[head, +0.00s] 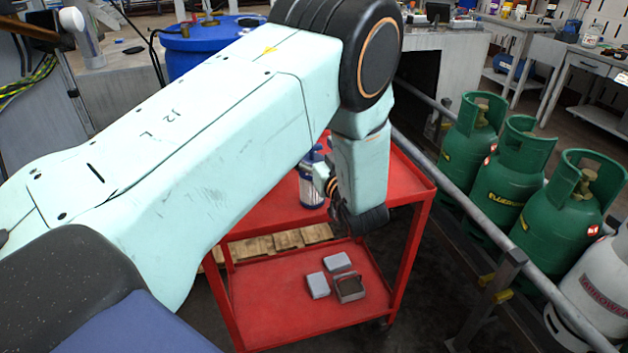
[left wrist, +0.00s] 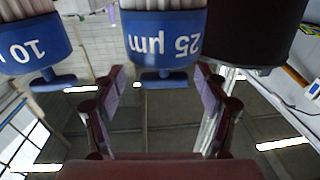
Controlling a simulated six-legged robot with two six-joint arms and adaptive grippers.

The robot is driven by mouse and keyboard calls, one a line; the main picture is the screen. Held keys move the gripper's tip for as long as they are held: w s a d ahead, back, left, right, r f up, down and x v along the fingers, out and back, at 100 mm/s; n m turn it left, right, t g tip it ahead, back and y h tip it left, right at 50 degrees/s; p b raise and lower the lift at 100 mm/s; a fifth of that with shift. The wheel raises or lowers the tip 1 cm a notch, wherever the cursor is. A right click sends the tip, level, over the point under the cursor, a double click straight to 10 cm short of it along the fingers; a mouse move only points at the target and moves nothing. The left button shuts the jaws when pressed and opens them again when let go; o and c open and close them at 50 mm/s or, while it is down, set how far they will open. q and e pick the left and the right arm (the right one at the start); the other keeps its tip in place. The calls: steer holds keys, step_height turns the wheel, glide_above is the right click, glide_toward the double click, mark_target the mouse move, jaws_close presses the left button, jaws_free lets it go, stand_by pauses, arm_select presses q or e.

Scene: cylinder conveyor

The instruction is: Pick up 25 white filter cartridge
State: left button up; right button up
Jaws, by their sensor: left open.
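In the left wrist view, a white ribbed filter cartridge with a blue cap reading "25 µm" (left wrist: 164,42) hangs upside down in the picture, straight ahead. My left gripper (left wrist: 160,76) is open, one finger to each side of the cap's blue handle, and does not visibly grip it. In the head view my left gripper (head: 330,188) is mostly hidden by my wrist, beside a blue and white cartridge (head: 311,190) on the red cart's top shelf. I cannot read which cartridge that is. My right gripper is not in view.
A similar cartridge marked "10" (left wrist: 30,45) is close on the left, and a black cylinder (left wrist: 252,30) close on the right. The red cart (head: 262,215) has several grey boxes on its lower shelf. Green gas cylinders (head: 505,172) stand behind a rail (head: 450,180) on the right.

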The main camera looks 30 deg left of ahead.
arm_select(q)
steer(key=shift+a+f, duration=0.25)
steer(key=shift+a, duration=0.3)
steer(key=c, duration=0.3)
steer(key=shift+c, duration=0.8)
steer(key=shift+d+r, duration=0.2)
steer(key=shift+d, duration=0.15)
steer(key=c, duration=0.4)
steer(key=shift+a+f, duration=0.15)
steer(key=shift+a, duration=0.15)
steer(key=c, duration=0.5)
steer(key=shift+d, duration=0.2)
jaws_close()
